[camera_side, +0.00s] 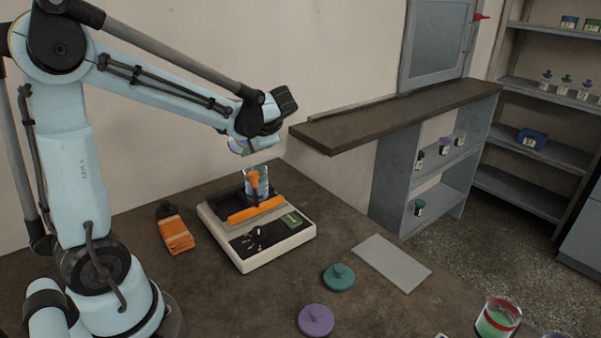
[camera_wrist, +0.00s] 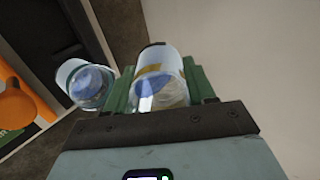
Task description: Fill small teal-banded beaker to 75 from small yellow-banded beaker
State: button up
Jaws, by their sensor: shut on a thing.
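My gripper (camera_wrist: 160,85) is shut on a clear small beaker with a yellow-tan band (camera_wrist: 160,70), which holds some blue material. In the side view, my gripper (camera_side: 243,147) is above the shaker, and the held beaker is hard to make out there. A second small clear beaker (camera_wrist: 85,82) stands just left of the held one in the wrist view, with blue material inside. It also shows in the side view (camera_side: 262,182), on the shaker behind an orange clamp. The two beakers are close together.
The white-based shaker (camera_side: 300,236) has an orange bar (camera_side: 256,209) and a small green display. Teal (camera_side: 338,278) and purple (camera_side: 316,320) lids, a grey plate (camera_side: 392,262) and a red-banded beaker (camera_side: 497,318) lie in front and right.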

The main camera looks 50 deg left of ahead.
jog(key=shift+r+y, duration=0.15)
jog(key=shift+y, duration=0.15)
dwell(0.7)
jog(key=shift+d+f+y, duration=0.1)
jog(key=shift+f+y, duration=0.4)
jog(key=shift+y, duration=0.4)
dwell(1.6)
jog(key=shift+r, duration=0.25)
dwell(0.7)
jog(key=shift+f, duration=0.15)
jog(key=shift+a+r+h, duration=0.2)
jog(key=shift+r+h, duration=0.25)
jog(key=shift+h, duration=0.65)
jog(key=shift+f+h, duration=0.3)
jog(key=shift+h, duration=0.2)
